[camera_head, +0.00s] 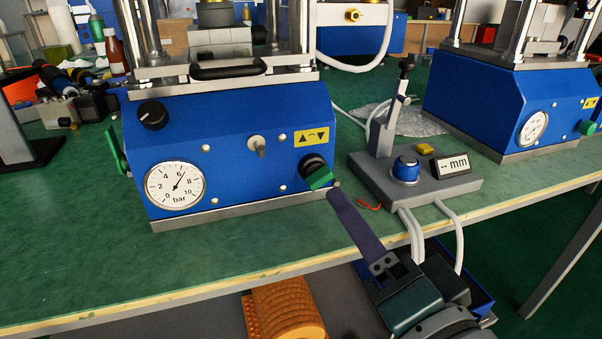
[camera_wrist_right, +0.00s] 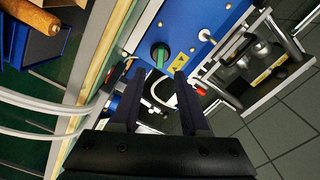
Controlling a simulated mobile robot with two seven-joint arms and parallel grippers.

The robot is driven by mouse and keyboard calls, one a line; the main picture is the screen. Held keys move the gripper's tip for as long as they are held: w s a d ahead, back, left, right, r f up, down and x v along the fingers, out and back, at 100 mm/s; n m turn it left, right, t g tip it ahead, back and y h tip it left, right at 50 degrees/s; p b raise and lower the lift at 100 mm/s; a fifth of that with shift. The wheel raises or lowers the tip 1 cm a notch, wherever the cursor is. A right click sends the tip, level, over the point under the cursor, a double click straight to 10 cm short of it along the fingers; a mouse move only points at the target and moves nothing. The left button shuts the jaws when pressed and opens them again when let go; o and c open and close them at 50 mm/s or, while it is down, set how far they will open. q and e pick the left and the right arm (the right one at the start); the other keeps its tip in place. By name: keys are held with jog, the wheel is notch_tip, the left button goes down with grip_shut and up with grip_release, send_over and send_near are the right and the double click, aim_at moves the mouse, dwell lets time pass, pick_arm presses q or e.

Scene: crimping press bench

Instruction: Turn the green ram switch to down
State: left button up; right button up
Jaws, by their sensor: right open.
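The green ram switch (camera_head: 320,179) is a green bar on a round black base, low at the right end of the blue press's front. A yellow label (camera_head: 311,137) with up and down arrows sits above it. In the wrist view the green bar (camera_wrist_right: 160,57) lies just beyond the fingertips, roughly between them. My right gripper (camera_head: 335,195) comes from the lower right with its fingertips close to the switch; I cannot tell whether they touch it. In the wrist view the right gripper (camera_wrist_right: 157,80) is open, with nothing between its fingers. My left gripper is not in view.
The press front also has a pressure gauge (camera_head: 174,186), a black knob (camera_head: 152,115) and a small lever (camera_head: 258,146). A grey measuring stand (camera_head: 440,190) with cables stands close right of the gripper. A second blue press (camera_head: 470,105) stands farther right. The bench front is clear at left.

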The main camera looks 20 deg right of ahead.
jog(key=s, duration=0.3)
jog(key=shift+r, duration=0.15)
jog(key=s+a+r+n+g+y+p, duration=0.2)
jog(key=a+r+n+g+p, duration=0.1)
jog(key=r+n+p, duration=0.3)
jog(key=s+a+r+n+g+y+p, duration=0.1)
jog(key=a+r+n+g+y+p, duration=0.15)
jog(key=r+p, duration=0.5)
jog(key=s+d+r+n+g+h+p, duration=0.5)
jog(key=s+d+r+g+p, duration=0.55)
jog(key=p, duration=0.55)
notch_tip(320, 180, up, 35)
jog(key=s+t+p, duration=0.1)
jog(key=p, duration=3.4)
jog(key=shift+s+t, duration=0.3)
jog(key=shift+s, duration=0.1)
